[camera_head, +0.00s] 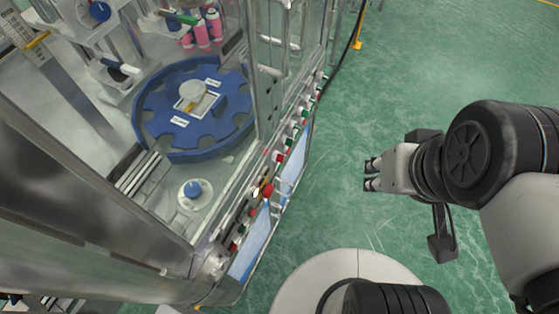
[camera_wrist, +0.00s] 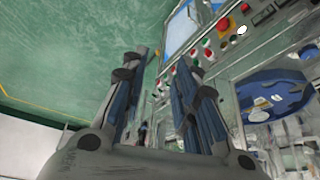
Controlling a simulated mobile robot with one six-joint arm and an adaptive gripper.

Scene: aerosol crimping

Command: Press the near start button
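The control panel (camera_head: 262,180) runs along the machine's lower front edge and carries several red, green and white buttons. Green buttons include one at its near end (camera_head: 241,229) and one farther along (camera_head: 287,140); no label is readable, so I cannot tell which is the near start button. In the wrist view, a gap shows between the fingertips (camera_wrist: 160,62), with nothing held.
A red mushroom button (camera_head: 267,190) stands out among the panel buttons; it also shows in the wrist view (camera_wrist: 223,24). Behind the glass is a blue rotary table (camera_head: 218,138). Pink cans (camera_head: 202,34) stand farther back. The green floor (camera_head: 400,70) right of the machine is clear.

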